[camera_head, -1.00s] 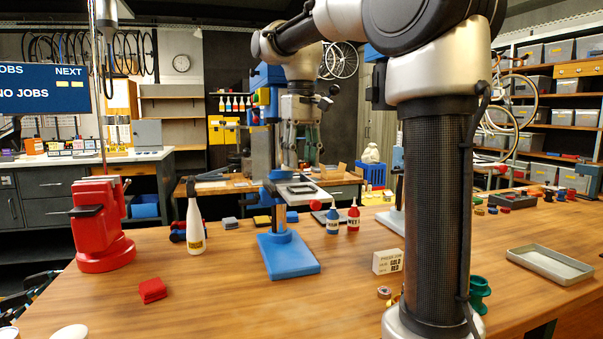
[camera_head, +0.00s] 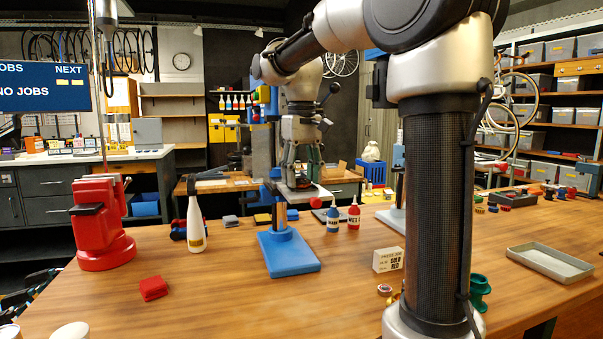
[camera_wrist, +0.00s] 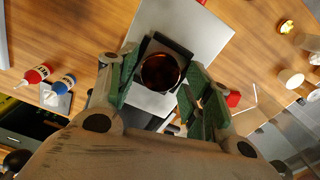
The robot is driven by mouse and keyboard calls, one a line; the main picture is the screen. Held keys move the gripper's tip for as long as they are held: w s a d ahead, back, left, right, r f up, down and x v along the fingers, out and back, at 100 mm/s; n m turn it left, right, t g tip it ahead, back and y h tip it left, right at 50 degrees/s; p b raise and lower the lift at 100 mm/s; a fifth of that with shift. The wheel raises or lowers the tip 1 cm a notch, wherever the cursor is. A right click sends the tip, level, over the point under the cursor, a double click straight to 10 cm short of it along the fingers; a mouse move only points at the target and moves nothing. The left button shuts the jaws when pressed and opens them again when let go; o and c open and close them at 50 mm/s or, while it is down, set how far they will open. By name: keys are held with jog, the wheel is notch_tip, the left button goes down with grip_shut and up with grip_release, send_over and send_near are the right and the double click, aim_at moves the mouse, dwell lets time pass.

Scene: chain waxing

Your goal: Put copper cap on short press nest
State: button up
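The copper cap (camera_wrist: 161,71) is a dark, shiny reddish-brown round piece between my green fingers in the wrist view. My gripper (camera_head: 301,182) is shut on it, pointing down at the blue short press (camera_head: 289,254). In the wrist view my gripper (camera_wrist: 160,82) has a finger on each side of the cap. A dark square block, seemingly the press nest (camera_wrist: 172,44), shows behind the cap, over a light grey plate (camera_wrist: 207,32). Whether the cap touches the nest cannot be told. In the head view the cap is not clearly visible.
A blue bottle (camera_head: 333,219) and a red bottle (camera_head: 354,215) stand right of the press. A red block (camera_head: 154,288), a small box (camera_head: 387,260) and a grey tray (camera_head: 550,262) sit on the table.

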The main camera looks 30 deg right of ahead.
aim_at(302, 180)
dwell(0.3)
notch_tip(302, 180, up, 13)
jog(key=s+d+f+t, duration=0.1)
jog(key=s+f+t, duration=0.3)
jog(key=s+f, duration=1.7)
notch_tip(302, 180, down, 2)
jog(key=shift+f, duration=0.2)
jog(key=shift+d, duration=0.1)
jog(key=shift+c, duration=0.2)
